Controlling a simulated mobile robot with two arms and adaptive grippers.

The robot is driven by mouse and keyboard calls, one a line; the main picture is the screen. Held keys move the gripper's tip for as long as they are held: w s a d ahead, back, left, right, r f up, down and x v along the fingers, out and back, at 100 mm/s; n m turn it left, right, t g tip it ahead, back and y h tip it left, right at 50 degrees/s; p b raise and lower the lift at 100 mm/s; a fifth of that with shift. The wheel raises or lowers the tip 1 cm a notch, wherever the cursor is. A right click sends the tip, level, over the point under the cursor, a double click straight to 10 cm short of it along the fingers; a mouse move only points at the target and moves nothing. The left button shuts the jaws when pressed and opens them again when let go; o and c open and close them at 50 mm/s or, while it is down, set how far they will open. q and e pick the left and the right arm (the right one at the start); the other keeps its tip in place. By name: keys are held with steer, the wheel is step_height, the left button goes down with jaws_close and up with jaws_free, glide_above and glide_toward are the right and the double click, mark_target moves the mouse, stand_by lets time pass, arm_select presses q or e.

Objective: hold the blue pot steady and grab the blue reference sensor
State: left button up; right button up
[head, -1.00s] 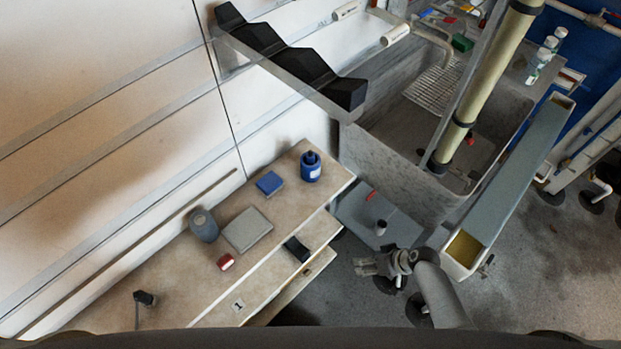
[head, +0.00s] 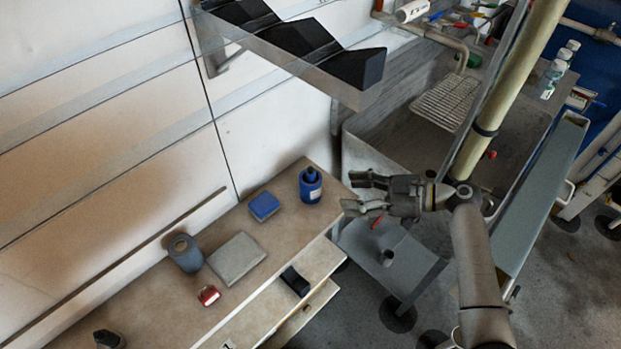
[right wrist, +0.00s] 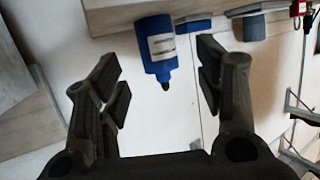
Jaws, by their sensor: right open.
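A blue bottle-shaped pot (head: 311,187) with a white label and a dark cap stands upright on the bench near its right end. A small flat blue box (head: 264,206) lies to its left; I cannot tell whether this is the reference sensor. My right gripper (head: 350,194) is open and empty, to the right of the pot, fingers pointing at it. In the right wrist view, which looks inverted, the pot (right wrist: 158,50) appears between the open fingers (right wrist: 160,78), beyond their tips, and the blue box (right wrist: 193,27) is behind. My left gripper is not in view.
The bench (head: 150,300) also bears a grey cylinder (head: 186,252), a flat grey block (head: 237,258), and a small red item (head: 208,295). A black item (head: 295,281) lies at the open drawer. A metal shelf with black bins (head: 355,70) hangs above; a sink is behind my arm.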

mark_target(319, 190)
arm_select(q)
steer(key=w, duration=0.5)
arm_select(e)
steer(key=shift+w+a+f, duration=0.15)
steer(key=shift+w+a, duration=0.5)
steer(key=shift+w, duration=0.1)
steer(key=x, duration=0.4)
steer(key=shift+a+b, duration=0.3)
steer(key=shift+a, duration=0.05)
steer(key=shift+f+b+x, duration=0.25)
steer(key=shift+b+x, duration=0.7)
steer(key=shift+x, duration=0.15)
steer(key=shift+a, duration=0.25)
steer(key=shift+w+a+f+b, duration=0.1)
steer(key=shift+w+a+b, duration=0.1)
steer(key=shift+a+b, duration=0.25)
steer(key=shift+c, duration=0.2)
steer(key=c, duration=0.6)
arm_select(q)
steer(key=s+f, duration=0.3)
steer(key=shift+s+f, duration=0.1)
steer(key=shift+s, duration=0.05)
